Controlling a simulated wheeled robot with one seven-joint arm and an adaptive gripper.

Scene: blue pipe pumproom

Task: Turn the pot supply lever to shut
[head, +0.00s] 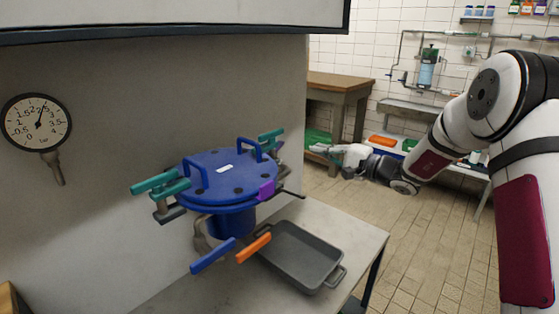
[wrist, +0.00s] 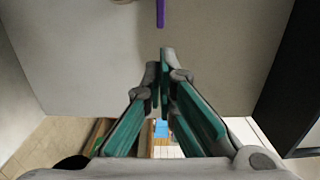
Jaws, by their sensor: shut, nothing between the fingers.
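A blue pot (head: 225,180) with a bolted lid and teal clamp handles is mounted by the grey wall. Below it are a blue lever (head: 213,256) and an orange lever (head: 254,248), both pointing to the lower left. A purple piece (head: 266,189) sits on the pot's right rim. No label shows which lever is the pot supply lever. My gripper (head: 316,148) is to the right of the pot, apart from it and from the levers. In the wrist view my gripper (wrist: 165,62) has its teal-padded fingers together and empty. A purple strip (wrist: 160,13) shows above the fingertips.
A grey tray (head: 302,255) lies on the light bench (head: 365,243) below the pot. A pressure gauge (head: 36,122) is on the wall at left. A wooden table (head: 340,84) stands behind my gripper. Tiled floor (head: 432,240) is open right of the bench.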

